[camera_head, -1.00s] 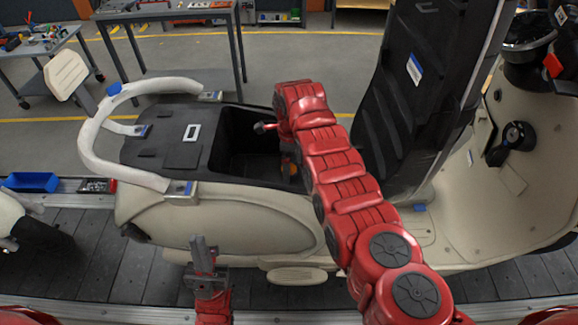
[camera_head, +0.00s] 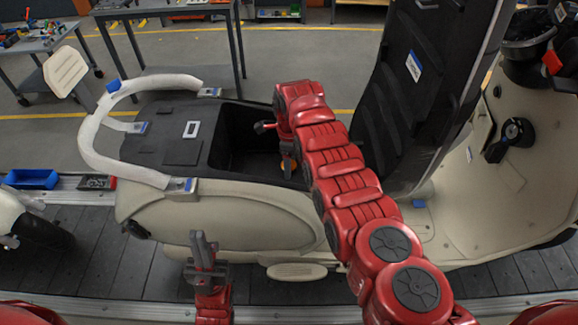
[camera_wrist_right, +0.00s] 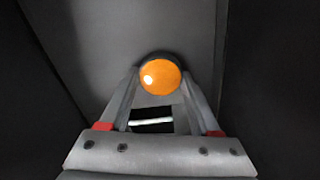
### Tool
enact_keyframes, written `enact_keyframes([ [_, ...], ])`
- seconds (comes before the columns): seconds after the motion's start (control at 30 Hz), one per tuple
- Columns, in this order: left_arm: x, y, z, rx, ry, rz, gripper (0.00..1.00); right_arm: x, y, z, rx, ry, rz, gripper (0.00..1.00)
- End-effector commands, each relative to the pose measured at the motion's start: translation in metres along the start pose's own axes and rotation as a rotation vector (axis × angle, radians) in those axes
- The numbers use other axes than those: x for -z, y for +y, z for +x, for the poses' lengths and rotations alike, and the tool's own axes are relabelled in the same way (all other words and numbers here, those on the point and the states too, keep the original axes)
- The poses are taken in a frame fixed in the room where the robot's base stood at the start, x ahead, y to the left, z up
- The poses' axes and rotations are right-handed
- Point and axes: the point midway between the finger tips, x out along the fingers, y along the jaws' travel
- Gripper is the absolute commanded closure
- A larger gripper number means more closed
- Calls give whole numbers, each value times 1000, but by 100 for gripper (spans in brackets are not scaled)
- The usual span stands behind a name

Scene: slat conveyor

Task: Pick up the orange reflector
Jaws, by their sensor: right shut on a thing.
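The orange reflector (camera_wrist_right: 160,77) is a round, glossy orange disc with a dark rim, between the fingertips of my right gripper (camera_wrist_right: 158,82) in the right wrist view. The gripper is shut on it, inside the dark compartment (camera_head: 245,150) under the scooter's raised seat.
The cream scooter (camera_head: 240,215) stands on the dark slat conveyor (camera_head: 100,265). Its raised black seat (camera_head: 400,110) is close to the right of my right arm. A white grab rail (camera_head: 95,150) is at the left. A blue bin (camera_head: 32,179) lies beyond the conveyor.

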Motion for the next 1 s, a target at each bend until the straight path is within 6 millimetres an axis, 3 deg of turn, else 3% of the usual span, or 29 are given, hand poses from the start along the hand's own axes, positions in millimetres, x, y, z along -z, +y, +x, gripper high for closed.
enact_keyframes([
  [0.33,-1,0,-7,0,0,0,100,-1,-1,-14,3,-2,0,89],
  [0.43,-3,1,-15,0,0,0,100,-1,-1,-27,5,-3,0,89],
  [0.67,-6,2,-36,0,0,0,100,-1,0,-81,2,-1,0,89],
  [1.0,-7,2,-40,0,0,0,100,0,0,-100,0,0,0,89],
])
